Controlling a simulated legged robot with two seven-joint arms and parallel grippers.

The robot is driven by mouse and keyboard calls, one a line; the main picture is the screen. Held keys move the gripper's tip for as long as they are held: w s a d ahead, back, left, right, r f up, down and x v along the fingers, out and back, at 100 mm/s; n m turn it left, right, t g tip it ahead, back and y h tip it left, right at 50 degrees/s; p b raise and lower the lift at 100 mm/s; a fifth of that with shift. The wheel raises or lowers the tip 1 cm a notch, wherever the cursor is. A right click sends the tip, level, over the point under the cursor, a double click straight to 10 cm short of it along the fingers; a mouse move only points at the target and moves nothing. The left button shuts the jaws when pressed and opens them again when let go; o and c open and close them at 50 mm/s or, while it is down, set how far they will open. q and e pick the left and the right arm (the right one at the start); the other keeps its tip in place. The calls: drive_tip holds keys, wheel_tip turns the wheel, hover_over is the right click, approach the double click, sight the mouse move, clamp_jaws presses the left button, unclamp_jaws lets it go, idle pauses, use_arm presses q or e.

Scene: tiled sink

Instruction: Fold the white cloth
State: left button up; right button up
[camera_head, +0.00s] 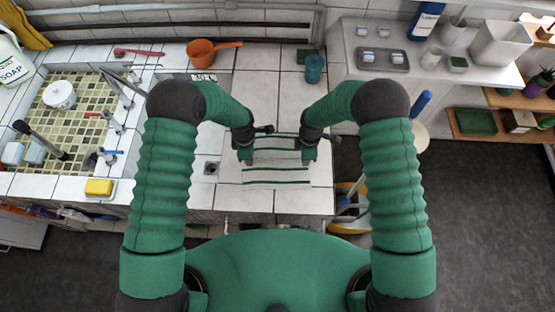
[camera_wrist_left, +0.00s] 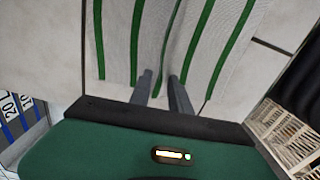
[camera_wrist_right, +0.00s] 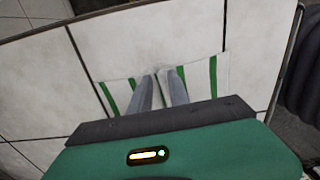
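The white cloth (camera_head: 276,176) with green stripes lies on the tiled counter near its front edge. It also shows in the left wrist view (camera_wrist_left: 205,45) and the right wrist view (camera_wrist_right: 200,75). My left gripper (camera_head: 245,154) is at the cloth's left side, pointing down. In its wrist view its fingers (camera_wrist_left: 160,75) are over the cloth with a narrow gap between them. My right gripper (camera_head: 309,154) is at the right side. Its fingers (camera_wrist_right: 160,76) are also a little apart, at the cloth's edge. No pinched fabric is clearly visible in either; contact cannot be told.
An orange saucepan (camera_head: 202,52) and a green cup (camera_head: 314,68) stand behind. A shelf with a grey tray (camera_head: 382,60) is at right. The counter behind the cloth is clear.

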use_arm(q)
drive_tip(key=shift+s+a+f, duration=0.1)
drive_tip(key=shift+a, duration=0.05)
drive_tip(key=shift+c, duration=1.2)
use_arm(e)
drive_tip(key=shift+c, duration=1.2)
use_arm(q)
drive_tip(key=shift+d, duration=0.2)
clamp_jaws()
use_arm(e)
drive_tip(key=shift+d, duration=0.15)
clamp_jaws()
use_arm(q)
drive_tip(key=shift+d, duration=0.15)
use_arm(e)
drive_tip(key=shift+d+f, duration=0.1)
